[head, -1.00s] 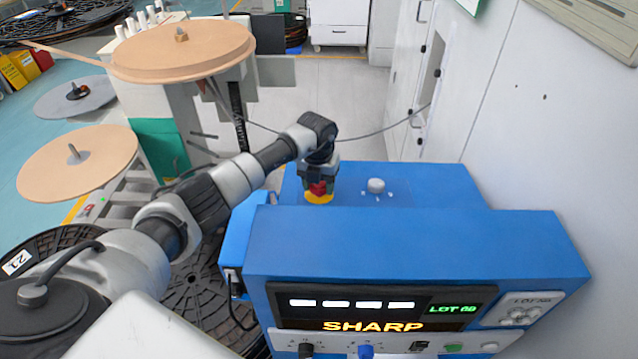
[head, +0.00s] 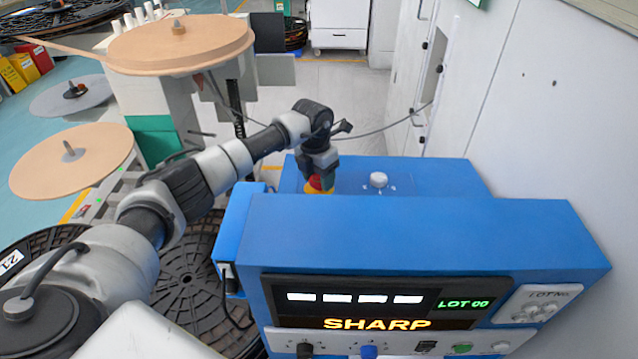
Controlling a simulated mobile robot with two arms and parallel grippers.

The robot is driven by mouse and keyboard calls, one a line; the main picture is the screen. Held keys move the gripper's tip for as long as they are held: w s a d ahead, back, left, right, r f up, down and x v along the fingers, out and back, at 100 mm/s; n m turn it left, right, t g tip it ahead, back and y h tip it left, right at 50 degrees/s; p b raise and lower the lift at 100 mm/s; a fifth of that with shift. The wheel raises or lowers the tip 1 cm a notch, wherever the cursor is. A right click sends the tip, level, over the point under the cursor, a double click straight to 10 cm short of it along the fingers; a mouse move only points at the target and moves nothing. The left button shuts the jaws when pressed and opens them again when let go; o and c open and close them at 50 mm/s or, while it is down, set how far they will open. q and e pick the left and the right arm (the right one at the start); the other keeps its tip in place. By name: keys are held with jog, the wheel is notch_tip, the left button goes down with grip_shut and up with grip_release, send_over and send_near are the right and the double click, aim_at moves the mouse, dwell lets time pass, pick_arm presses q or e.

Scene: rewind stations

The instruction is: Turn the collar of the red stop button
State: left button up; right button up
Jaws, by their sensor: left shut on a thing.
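The red stop button (head: 316,183) sits on the top of the blue machine (head: 420,235), toward its left side, with a yellow ring (head: 318,193) at its base. My left gripper (head: 320,178) points down over the button and is shut on its red part. The fingers and the machine's raised front edge hide much of the button and ring. My right gripper is out of view.
A white knob (head: 378,180) stands on the blue top to the right of the button. A white cabinet wall (head: 540,110) rises at the right. Large reels (head: 180,45) and a black spool (head: 190,285) are at the left.

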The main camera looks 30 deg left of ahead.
pick_arm(q)
jog(key=shift+m+b, duration=0.75)
jog(key=shift+m, duration=0.25)
jog(key=o, duration=0.9)
jog(key=r, duration=0.3)
jog(key=a+r+b, duration=0.1)
jog(key=r, duration=0.3)
jog(key=r+b, duration=0.1)
jog(key=r, duration=0.2)
jog(key=shift+a+r, duration=0.25)
jog(key=shift+r, duration=0.15)
